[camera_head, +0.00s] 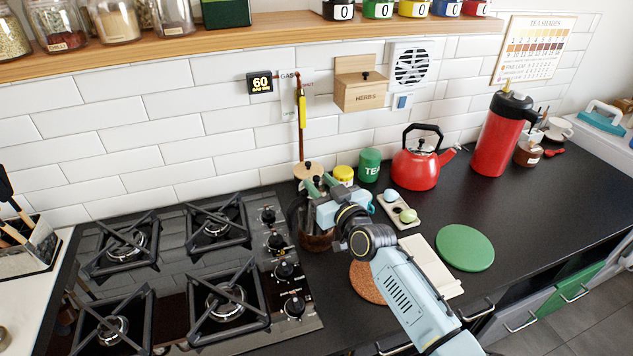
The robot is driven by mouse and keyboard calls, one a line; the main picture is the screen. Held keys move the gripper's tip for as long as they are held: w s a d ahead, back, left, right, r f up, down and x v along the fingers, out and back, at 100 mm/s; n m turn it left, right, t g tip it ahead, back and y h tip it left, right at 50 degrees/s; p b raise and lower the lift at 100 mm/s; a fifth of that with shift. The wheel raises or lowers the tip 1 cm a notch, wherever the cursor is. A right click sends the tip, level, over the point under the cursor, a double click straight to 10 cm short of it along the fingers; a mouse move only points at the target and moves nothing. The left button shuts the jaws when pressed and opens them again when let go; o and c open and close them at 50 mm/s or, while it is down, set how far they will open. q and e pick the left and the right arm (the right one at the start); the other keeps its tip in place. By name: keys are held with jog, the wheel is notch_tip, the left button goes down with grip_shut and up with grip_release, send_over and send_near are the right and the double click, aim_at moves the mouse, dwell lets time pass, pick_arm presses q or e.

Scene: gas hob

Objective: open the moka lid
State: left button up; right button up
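The moka pot (317,241) seems to be the dark brown pot just right of the hob, mostly hidden behind my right gripper. A black curved handle (293,211) shows at its left side. The state of its lid cannot be made out. My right gripper (320,186) is over the top of the pot, with dark green finger parts showing. Whether it touches the lid or handle, and whether its fingers are open or shut, cannot be told. My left gripper is not in view.
The black gas hob (180,262) lies to the left. A jar with a black knob (308,172) stands close behind the gripper. A yellow-lidded jar (343,174), green tea tin (369,165) and red kettle (415,170) stand behind. A green round mat (465,248) lies right.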

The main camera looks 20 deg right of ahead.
jog(key=shift+x, duration=1.2)
jog(key=shift+c, duration=0.5)
grip_shut()
